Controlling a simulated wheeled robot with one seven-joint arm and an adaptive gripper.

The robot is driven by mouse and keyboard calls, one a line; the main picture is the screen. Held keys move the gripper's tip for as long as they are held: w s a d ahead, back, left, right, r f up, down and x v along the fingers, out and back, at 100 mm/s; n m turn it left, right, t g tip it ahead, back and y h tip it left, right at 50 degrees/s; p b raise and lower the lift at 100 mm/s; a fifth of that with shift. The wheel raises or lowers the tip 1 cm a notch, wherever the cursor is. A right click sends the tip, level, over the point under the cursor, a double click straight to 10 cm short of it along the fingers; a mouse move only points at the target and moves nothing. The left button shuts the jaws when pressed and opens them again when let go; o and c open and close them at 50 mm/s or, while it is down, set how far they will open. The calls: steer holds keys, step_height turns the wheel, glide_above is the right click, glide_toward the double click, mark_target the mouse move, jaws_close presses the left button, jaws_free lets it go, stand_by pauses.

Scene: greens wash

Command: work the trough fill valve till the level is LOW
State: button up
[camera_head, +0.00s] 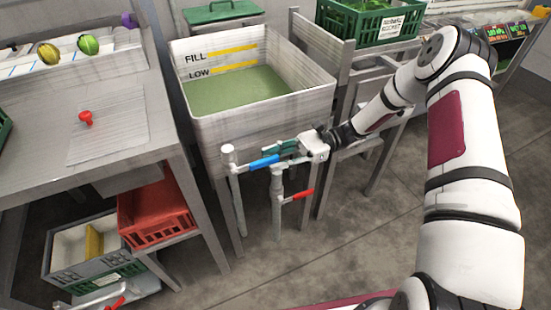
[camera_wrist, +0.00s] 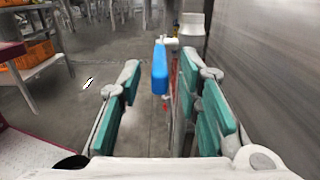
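The trough (camera_head: 315,98) is a pale tank with yellow FILL and LOW lines on its inner back wall. Green water (camera_head: 235,90) lies in it, its far edge close under the LOW line (camera_head: 234,67); I cannot tell if it touches. A blue valve handle (camera_head: 264,163) sticks out sideways from the pipe below the trough's front. A red handle (camera_head: 302,194) sits lower on another pipe. My gripper (camera_head: 281,152) is beside the blue handle's right end, teal fingers apart. In the wrist view the blue handle (camera_wrist: 160,70) shows ahead between the open fingers (camera_wrist: 165,115); contact is not visible.
A steel sink table (camera_head: 120,85) with a red knob (camera_head: 86,118) stands left. A red crate (camera_head: 155,212) is under it. A green crate of leaves (camera_head: 372,22) stands behind right. Trough legs stand near the pipes. The floor (camera_head: 290,255) in front is clear.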

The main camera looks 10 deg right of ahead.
steer(key=v, duration=1.1)
steer(key=shift+d, duration=0.4)
steer(key=shift+w, duration=0.1)
